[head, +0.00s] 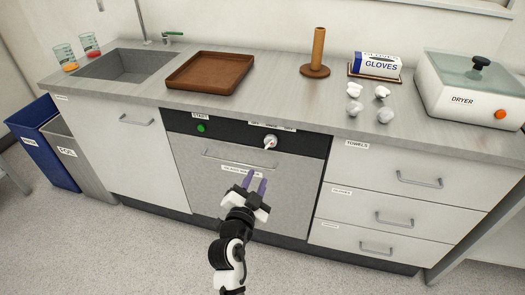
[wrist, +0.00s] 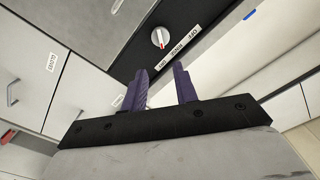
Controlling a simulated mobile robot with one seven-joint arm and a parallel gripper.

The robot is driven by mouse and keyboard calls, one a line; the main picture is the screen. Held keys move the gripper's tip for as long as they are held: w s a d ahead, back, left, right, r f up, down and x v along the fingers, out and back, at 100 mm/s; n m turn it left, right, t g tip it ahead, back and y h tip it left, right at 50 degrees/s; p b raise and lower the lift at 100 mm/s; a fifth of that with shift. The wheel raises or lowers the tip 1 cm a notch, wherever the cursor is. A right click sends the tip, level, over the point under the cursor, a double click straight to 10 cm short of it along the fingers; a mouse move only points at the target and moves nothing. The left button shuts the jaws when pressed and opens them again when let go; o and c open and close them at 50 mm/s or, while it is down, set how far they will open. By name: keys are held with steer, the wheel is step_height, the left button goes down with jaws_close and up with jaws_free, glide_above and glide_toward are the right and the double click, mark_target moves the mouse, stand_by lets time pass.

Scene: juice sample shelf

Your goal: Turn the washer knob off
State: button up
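The washer (head: 240,185) is the grey-fronted unit under the counter, with a black control strip. Its white knob (head: 270,142) sits on the right part of that strip, with labels above it. The knob also shows in the wrist view (wrist: 160,37), with a small red mark at one edge and a row of labels beside it. A green button (head: 201,128) is on the left of the strip. My gripper (head: 255,182) is in front of the washer door, below the knob and apart from it. Its two purple fingers (wrist: 162,88) stand apart with nothing between them.
The counter above holds a brown tray (head: 210,72), a wooden post (head: 318,50), a gloves box (head: 376,65), crumpled white pieces and a dryer (head: 470,85). A door handle (head: 239,160) projects below the knob. Floor in front is clear.

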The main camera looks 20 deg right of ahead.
mark_target(269, 145)
steer(key=p+x, duration=0.4)
steer(key=x, duration=0.8)
steer(key=shift+r, duration=0.15)
steer(key=shift+w+d, duration=0.4)
steer(key=shift+w, duration=0.2)
steer(key=shift+c, duration=0.3)
jaws_close()
